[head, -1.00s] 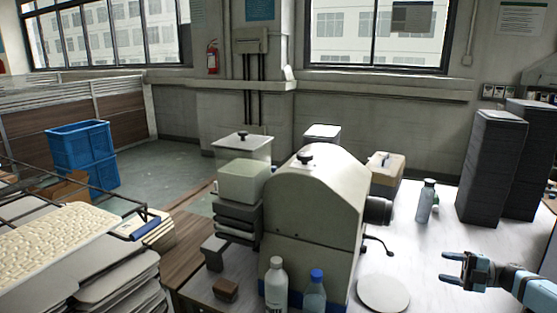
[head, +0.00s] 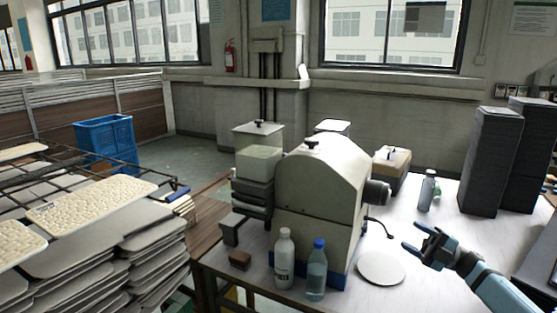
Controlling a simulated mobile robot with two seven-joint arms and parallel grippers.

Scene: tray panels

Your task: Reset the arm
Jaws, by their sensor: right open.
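My right gripper (head: 421,241) is in the head view at the lower right, with its arm coming in from the lower right corner. Its fingers are apart and nothing is between them. It is over the white table, to the right of a round white disc (head: 381,268). My left gripper is not in view.
A large grey machine (head: 322,205) stands on the table, with two bottles (head: 285,258) in front. A grey bottle (head: 427,190) and tall dark stacks (head: 490,160) stand at the right. A rack of stacked trays (head: 95,245) fills the left. Blue crates (head: 104,137) are on the floor.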

